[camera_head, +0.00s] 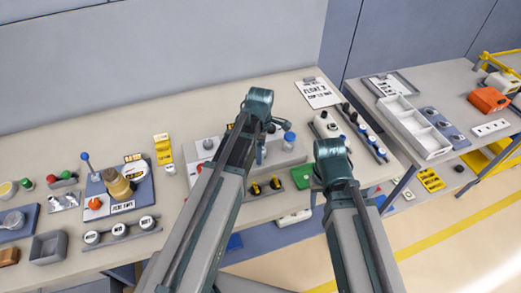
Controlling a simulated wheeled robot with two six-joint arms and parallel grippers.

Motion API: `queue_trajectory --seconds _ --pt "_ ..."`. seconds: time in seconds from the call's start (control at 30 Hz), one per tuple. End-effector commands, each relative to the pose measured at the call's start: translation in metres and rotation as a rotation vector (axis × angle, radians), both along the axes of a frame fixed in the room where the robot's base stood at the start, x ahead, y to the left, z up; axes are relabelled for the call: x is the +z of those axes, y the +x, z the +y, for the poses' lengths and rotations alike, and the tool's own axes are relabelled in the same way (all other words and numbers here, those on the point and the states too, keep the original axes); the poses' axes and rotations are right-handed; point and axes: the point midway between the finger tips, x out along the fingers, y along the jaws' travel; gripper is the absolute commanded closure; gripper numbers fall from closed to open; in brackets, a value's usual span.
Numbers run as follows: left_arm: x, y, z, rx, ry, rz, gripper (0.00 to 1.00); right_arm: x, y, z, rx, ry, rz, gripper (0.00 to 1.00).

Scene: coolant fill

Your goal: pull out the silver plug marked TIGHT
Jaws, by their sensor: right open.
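I cannot make out a silver plug or the word TIGHT at this size. A grey fixture (288,157) with a blue cap (290,138) stands on the bench's middle, partly hidden behind my left arm. My left arm reaches up over the bench from the lower left; its gripper is mostly hidden, so its jaws cannot be read. My right gripper (318,178) is open, at the bench's front edge near a green block (301,177), mostly hidden by its own arm. I see nothing held in it.
A blue board with a brown cylinder (117,185) stands left on the bench. Yellow-and-black knobs (265,187) sit near the front edge. A white FLOAT sign (317,92) and a row of blue-capped items (364,132) lie right. A second table holds a white compartment tray (414,127).

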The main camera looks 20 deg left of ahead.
Motion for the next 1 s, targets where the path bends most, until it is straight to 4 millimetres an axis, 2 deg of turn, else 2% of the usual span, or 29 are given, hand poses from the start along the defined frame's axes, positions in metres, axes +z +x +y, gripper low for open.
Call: queue_trajectory --seconds 0.07,0.1,0.53,0.6,0.63,0.8,1.0 --pt "0.0006 0.0000 0.0000 0.000 0.000 0.000 0.18 0.0006 0.0000 0.0000 0.000 0.000 0.000 0.50" --pt "0.0006 0.0000 0.0000 0.000 0.000 0.000 0.22 0.0006 0.0000 0.0000 0.000 0.000 0.000 0.50" --pt "0.0005 0.0000 0.0000 0.000 0.000 0.000 0.99 0.0005 0.0000 0.0001 0.000 0.000 0.000 0.50" --pt "0.0005 0.0000 0.0000 0.000 0.000 0.000 1.00 0.0005 0.0000 0.0000 0.000 0.000 0.000 0.50" --pt "0.0005 0.0000 0.0000 0.000 0.000 0.000 0.60 0.0005 0.0000 0.0000 0.000 0.000 0.000 0.50" --pt "0.0005 0.0000 0.0000 0.000 0.000 0.000 0.90 0.0005 0.0000 0.0001 0.000 0.000 0.000 0.50" --pt "0.0014 0.0001 0.0000 0.000 0.000 0.000 0.90 0.0014 0.0000 0.0000 0.000 0.000 0.000 0.50"
